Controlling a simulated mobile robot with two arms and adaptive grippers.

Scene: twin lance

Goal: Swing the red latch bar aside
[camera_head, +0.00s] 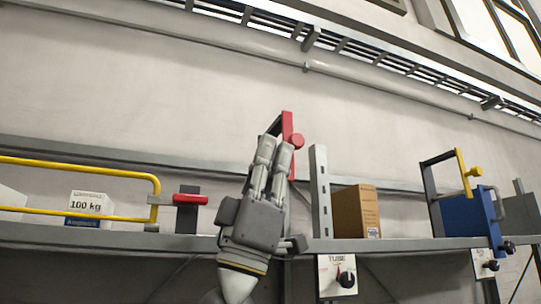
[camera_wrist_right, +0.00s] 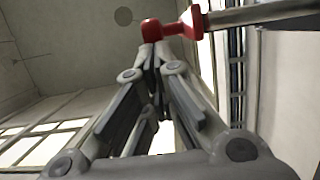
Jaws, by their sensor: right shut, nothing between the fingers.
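The red latch bar (camera_head: 287,127) stands nearly upright on a dark frame above the shelf in the head view, with a round red knob (camera_head: 297,141) at its right side. My right gripper (camera_head: 276,142) is shut and empty, pointing up, with its fingertips just in front of the bar's lower part and left of the knob. My left gripper is not in view.
A yellow rail (camera_head: 80,169) and a red handle (camera_head: 190,199) are at the left. A grey post (camera_head: 320,190) and a cardboard box (camera_head: 356,211) stand right of my gripper. A blue box (camera_head: 466,220) with a yellow bar (camera_head: 462,172) is farther right.

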